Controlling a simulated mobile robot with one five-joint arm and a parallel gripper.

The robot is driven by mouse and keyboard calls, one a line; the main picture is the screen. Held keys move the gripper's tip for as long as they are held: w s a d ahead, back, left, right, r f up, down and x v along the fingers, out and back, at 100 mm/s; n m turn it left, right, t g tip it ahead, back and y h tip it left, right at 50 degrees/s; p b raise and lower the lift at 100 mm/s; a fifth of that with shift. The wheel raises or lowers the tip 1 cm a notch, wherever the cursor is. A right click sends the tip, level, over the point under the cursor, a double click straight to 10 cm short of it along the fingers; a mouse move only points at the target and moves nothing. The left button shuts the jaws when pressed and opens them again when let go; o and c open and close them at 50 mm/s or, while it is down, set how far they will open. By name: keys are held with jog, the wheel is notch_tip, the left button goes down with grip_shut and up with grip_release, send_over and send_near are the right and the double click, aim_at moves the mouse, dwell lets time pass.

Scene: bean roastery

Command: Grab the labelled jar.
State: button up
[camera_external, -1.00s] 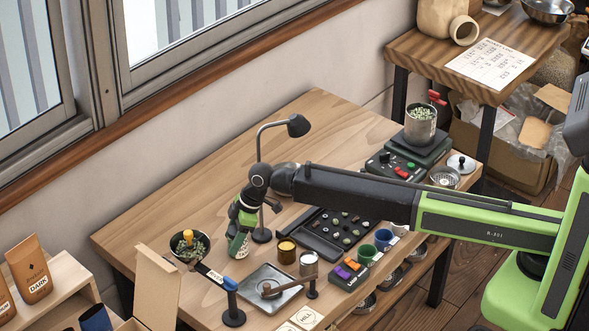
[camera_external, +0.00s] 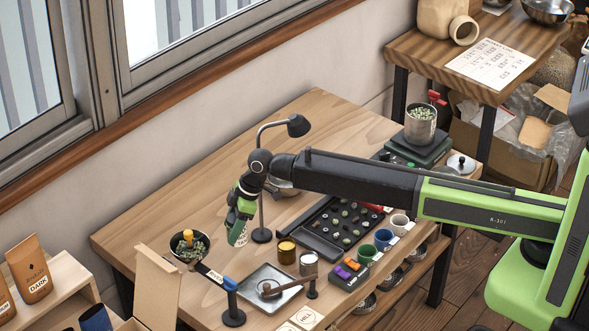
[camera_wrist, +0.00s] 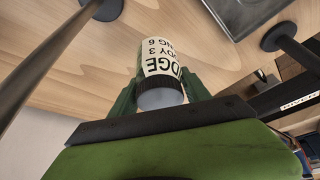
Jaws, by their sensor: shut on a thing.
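The labelled jar (camera_wrist: 156,62) is between my fingers in the wrist view. It has a pale label with dark printed letters and a grey lid facing the camera. My gripper (camera_wrist: 160,92) is shut on it, with a green finger on each side. In the external view the jar (camera_external: 239,234) shows only partly below my gripper (camera_external: 241,214), over the left-middle of the wooden table. It appears to be raised a little above the tabletop; the exact gap is hard to tell.
A desk lamp (camera_external: 260,190) stands just right of my gripper. A metal tray (camera_external: 262,283), tins (camera_external: 287,252) and a dark sorting board (camera_external: 335,228) lie in front and right. The table behind is clear.

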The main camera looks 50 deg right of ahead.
notch_tip(320, 180, up, 13)
jog(key=p, duration=1.1)
jog(key=shift+r, duration=0.1)
